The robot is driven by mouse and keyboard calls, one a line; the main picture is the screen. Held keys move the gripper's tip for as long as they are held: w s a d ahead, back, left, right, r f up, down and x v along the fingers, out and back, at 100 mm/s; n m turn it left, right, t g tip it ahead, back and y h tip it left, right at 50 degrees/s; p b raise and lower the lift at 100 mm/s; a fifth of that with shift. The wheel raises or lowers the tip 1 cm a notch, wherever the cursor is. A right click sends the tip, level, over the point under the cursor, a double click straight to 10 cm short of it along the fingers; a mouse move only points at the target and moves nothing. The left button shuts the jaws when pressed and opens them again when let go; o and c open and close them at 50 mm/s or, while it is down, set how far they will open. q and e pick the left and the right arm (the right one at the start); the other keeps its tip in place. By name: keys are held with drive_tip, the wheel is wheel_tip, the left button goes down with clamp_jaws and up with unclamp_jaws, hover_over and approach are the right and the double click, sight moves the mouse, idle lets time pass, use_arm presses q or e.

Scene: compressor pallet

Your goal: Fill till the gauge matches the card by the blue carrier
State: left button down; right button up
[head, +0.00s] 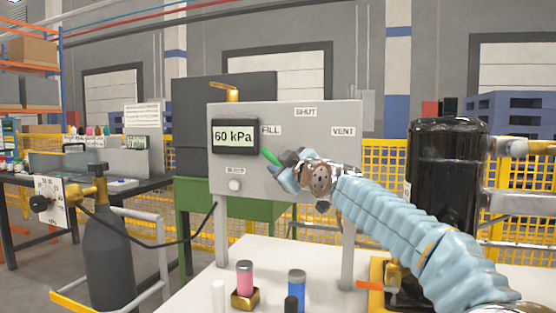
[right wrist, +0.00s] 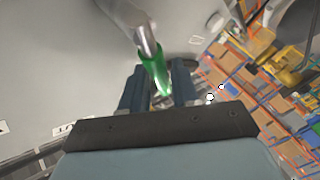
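The gauge (head: 234,136) on the grey panel (head: 222,176) reads 60 kPa. The panel carries FILL, SHUT and VENT labels. A lever with a green handle (head: 271,157) points up-left, towards the FILL label; its pivot is hidden behind my right gripper (head: 288,168). In the right wrist view the handle (right wrist: 154,72) runs between the two fingers of my right gripper (right wrist: 160,88), which look closed against it. A blue carrier (head: 296,286) stands upright on the white table. I cannot make out a readable card beside it. My left gripper is not in view.
A pink cylinder (head: 245,278) stands in a brass holder on the white table (head: 270,252). A dark gas bottle (head: 107,255) with a hose is at left. A black tank (head: 444,170) stands at right. A small greenish card or display (head: 137,142) on the far bench is unreadable.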

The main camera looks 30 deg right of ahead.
drive_tip(key=shift+w, duration=0.75)
clamp_jaws()
